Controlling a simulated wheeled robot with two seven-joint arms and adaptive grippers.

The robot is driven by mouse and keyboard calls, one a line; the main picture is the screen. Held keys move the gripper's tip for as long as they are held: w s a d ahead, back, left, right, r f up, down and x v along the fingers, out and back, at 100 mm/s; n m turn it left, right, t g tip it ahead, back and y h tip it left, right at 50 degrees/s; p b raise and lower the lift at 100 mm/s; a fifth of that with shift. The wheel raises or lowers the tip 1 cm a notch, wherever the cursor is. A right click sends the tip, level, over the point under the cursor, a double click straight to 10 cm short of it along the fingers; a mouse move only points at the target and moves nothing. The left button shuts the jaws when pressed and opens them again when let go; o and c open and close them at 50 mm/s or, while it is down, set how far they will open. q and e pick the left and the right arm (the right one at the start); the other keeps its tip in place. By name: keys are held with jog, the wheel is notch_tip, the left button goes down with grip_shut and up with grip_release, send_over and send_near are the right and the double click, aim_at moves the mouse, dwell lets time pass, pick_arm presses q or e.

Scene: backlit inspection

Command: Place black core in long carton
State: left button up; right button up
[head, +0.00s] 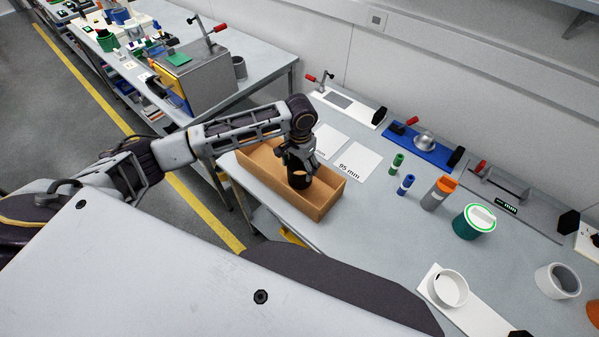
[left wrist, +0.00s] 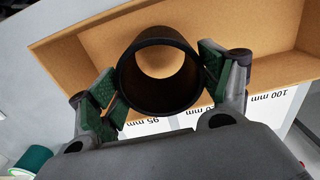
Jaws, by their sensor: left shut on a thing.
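The long carton (head: 311,206) is an open tan box on the near left part of the bench; its inside (left wrist: 262,62) fills much of the left wrist view. The black core (head: 299,180) is a hollow black tube, held at the carton; in the left wrist view I look through the core (left wrist: 122,75) onto the tan carton floor. My left gripper (head: 299,160) is shut on the core, with green pads (left wrist: 160,88) on both sides of it. I cannot tell whether the core touches the carton floor. My right gripper is not in view.
White printed cards (head: 358,162) lie behind the carton. A blue fixture (head: 424,145) is near the wall.

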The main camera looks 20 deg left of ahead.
pick_arm(q)
jog(key=shift+f, duration=0.2)
jog(key=shift+f, duration=1.85)
jog(key=shift+f, duration=0.1)
jog(key=o, duration=1.1)
notch_tip(320, 180, up, 12)
jog(key=shift+r+b, duration=0.1)
jog(key=shift+b, duration=0.3)
